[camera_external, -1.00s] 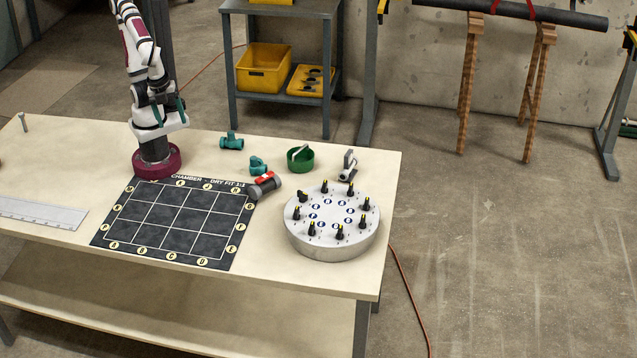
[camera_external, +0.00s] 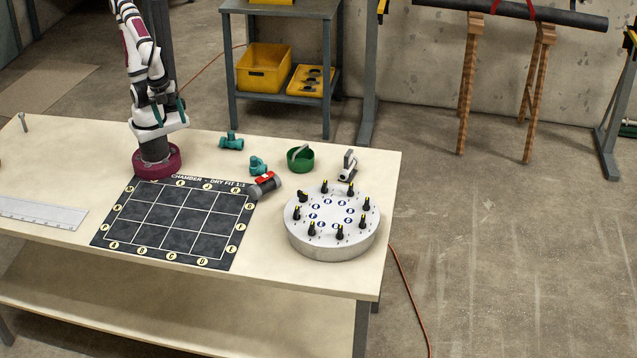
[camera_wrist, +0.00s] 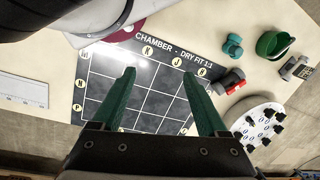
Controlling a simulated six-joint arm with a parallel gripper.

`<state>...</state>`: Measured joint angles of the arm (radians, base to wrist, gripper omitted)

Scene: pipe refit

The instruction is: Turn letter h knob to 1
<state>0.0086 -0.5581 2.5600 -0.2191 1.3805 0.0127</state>
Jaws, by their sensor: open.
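A round grey drum (camera_external: 331,246) stands on the right part of the bench. Several black knobs with yellow marks stand in a ring on its top, around a ring of blue letter discs. The letters are too small to read, so I cannot tell which knob is h or where it points. My gripper (camera_wrist: 158,72) has two green fingers, apart and empty, over the dark grid mat. It is well away from the drum, to its left.
The dark chamber mat (camera_external: 172,218) lies left of the drum. A grey-and-red valve (camera_external: 265,186), teal fittings (camera_external: 231,142), a green cup (camera_external: 300,160) and a metal clamp (camera_external: 348,166) stand behind and left of the drum. A ruler (camera_external: 40,213) lies far left.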

